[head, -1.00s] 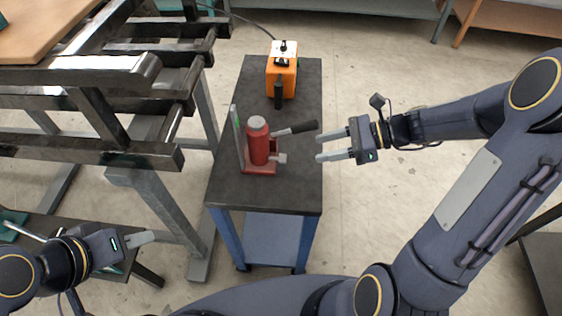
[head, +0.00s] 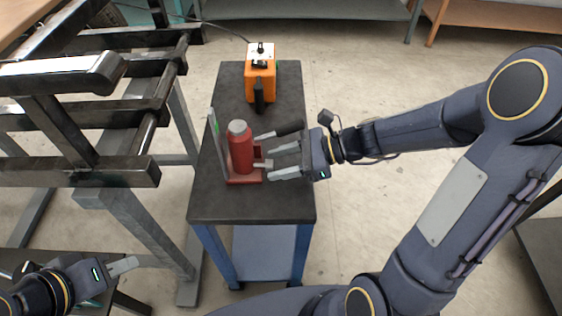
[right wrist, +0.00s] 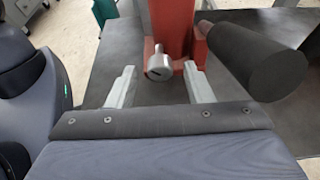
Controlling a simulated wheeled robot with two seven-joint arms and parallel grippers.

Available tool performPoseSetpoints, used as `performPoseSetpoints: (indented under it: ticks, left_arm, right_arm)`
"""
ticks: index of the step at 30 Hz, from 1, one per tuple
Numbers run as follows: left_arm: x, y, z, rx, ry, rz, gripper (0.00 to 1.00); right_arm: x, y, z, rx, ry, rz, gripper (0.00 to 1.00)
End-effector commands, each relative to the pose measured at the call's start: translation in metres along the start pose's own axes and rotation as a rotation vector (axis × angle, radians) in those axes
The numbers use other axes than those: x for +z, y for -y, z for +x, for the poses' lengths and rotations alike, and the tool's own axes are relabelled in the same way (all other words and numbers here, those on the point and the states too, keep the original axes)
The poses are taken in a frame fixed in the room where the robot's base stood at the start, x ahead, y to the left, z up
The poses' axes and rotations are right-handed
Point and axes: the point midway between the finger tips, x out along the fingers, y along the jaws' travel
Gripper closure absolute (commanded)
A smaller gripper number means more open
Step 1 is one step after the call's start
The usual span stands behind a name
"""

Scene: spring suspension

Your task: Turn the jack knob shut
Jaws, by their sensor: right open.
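The red bottle jack (head: 241,150) stands upright on the dark top of a small blue-legged cart. Its small grey knob (head: 263,164) sticks out low on the right side. In the right wrist view the knob (right wrist: 159,66) shows a slotted round end. My right gripper (head: 268,158) is open, with its fingers pointing at the knob. In the right wrist view the fingertips of my right gripper (right wrist: 160,72) lie on either side of the knob, with gaps showing. My left gripper (head: 130,265) is low at the left, away from the jack; its finger opening is unclear.
The jack's black handle grip (head: 289,128) juts out just above my right gripper; it looms large at right in the wrist view (right wrist: 262,66). An orange box (head: 261,76) stands at the cart's back. A dark steel frame (head: 80,170) stands left. The cart's front top (head: 250,207) is clear.

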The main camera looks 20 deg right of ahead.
Motion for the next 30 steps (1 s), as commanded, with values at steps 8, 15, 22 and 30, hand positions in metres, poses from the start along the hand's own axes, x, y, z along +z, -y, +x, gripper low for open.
performPoseSetpoints:
  ticks: [8,15,22,30]
  left_arm:
    - [0.000,0.000,0.000,0.000,0.000,0.000,0.67]
    - [0.000,0.000,0.000,0.000,0.000,0.000,0.67]
    - [-0.004,-0.004,-0.008,0.000,0.000,0.000,0.67]
    - [-0.019,-0.017,-0.037,0.000,0.000,0.000,0.67]
  right_arm:
    - [0.000,0.000,0.000,0.000,0.000,0.000,0.72]
    - [0.000,0.000,-0.001,0.000,0.000,0.000,0.98]
    - [0.003,0.001,-0.002,0.012,0.001,0.027,0.98]
    - [0.006,0.002,-0.003,0.070,0.001,0.168,0.98]
